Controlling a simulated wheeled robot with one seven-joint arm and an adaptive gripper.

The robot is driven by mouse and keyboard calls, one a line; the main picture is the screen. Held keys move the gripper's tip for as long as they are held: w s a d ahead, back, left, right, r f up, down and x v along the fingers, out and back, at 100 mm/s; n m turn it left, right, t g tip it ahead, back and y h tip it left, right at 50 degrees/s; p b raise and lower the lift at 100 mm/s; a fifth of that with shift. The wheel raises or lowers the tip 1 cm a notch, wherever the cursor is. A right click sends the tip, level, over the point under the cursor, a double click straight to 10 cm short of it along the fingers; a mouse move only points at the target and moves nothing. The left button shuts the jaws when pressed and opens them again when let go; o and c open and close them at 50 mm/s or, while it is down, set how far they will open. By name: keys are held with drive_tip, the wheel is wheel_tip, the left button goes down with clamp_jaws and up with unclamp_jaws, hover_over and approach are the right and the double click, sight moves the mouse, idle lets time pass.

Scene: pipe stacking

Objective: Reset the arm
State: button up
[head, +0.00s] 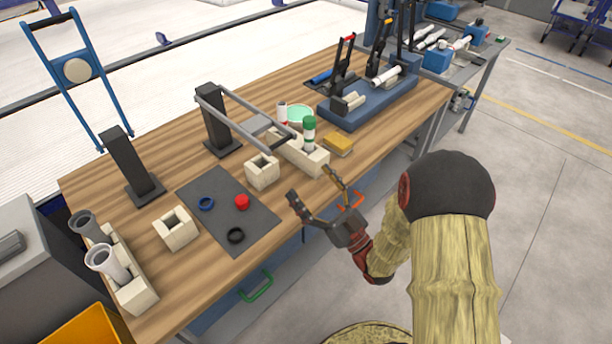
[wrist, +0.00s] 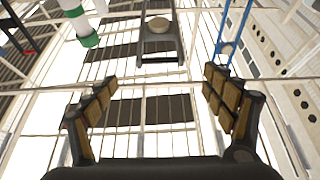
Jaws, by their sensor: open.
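My gripper (head: 312,184) is open and empty at the front edge of the wooden table (head: 350,193), its two fingers spread apart. In the wrist view the fingers (wrist: 158,86) stand wide apart with nothing between them. A white pipe with green bands (head: 309,132) stands in a beige block holder (head: 312,158) just behind the gripper, apart from it. A white and green pipe end also shows at the upper left of the wrist view (wrist: 88,40). Two grey pipes (head: 108,263) stand in a long beige holder (head: 137,292) at the table's left end.
Black posts (head: 215,122) and a blue clamp fixture (head: 372,106) stand farther back. Open floor lies to the right.

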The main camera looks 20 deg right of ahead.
idle(0.4)
drive_tip(key=w+d+r+m+g+h, duration=0.1)
drive_tip(key=w+d+r+g+h, duration=0.35)
drive_tip(key=w+g+h, duration=0.4)
drive_tip(key=s+a+r+m+g, duration=0.2)
drive_tip(key=s+a+g, duration=0.2)
drive_tip(key=s, duration=0.9)
drive_tip(key=s+a+r+m+g, duration=0.1)
drive_tip(key=s+a+g, duration=0.3)
drive_tip(key=s, duration=1)
wheel_tip(320, 180, up, 7)
drive_tip(key=p, duration=0.7)
drive_tip(key=shift+w+h, duration=0.3)
drive_tip(key=shift+h, duration=0.05)
